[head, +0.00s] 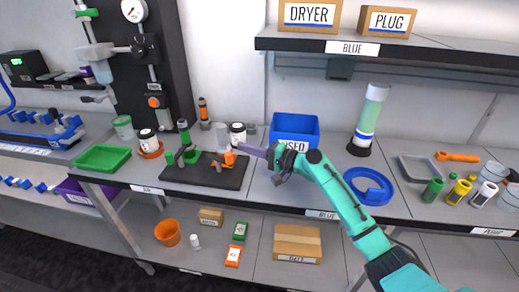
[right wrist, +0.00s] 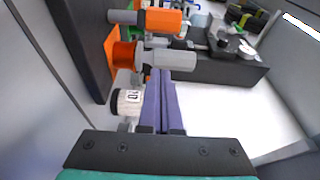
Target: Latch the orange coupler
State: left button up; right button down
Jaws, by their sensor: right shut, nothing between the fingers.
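The orange coupler (head: 229,158) is on the dark board (head: 190,179) on the bench, among green and grey fittings. My right gripper (head: 243,149) has its purple fingers pressed together and empty, with the tips just right of the coupler. In the right wrist view the shut fingers (right wrist: 169,75) end close to a grey cylinder (right wrist: 172,59) joined to an orange ring (right wrist: 125,54). An orange sleeve (right wrist: 163,20) with grey ends lies beyond them. I cannot tell whether the fingertips touch the grey cylinder. My left gripper is not in view.
A blue bin (head: 294,128) stands behind my right gripper. A white jar with a black lid (head: 238,134) stands behind the board. A green tray (head: 102,158) is at the left.

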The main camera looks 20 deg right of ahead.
jog(key=shift+x, duration=0.9)
jog(key=s+a+p, duration=0.1)
jog(key=s+p, duration=0.1)
jog(key=s, duration=0.1)
jog(key=shift+a+r+p, duration=0.1)
jog(key=shift+a+p, duration=0.25)
jog(key=shift+s+a, duration=0.2)
jog(key=shift+s, duration=0.15)
jog(key=shift+w+f, duration=0.15)
jog(key=shift+f, duration=0.05)
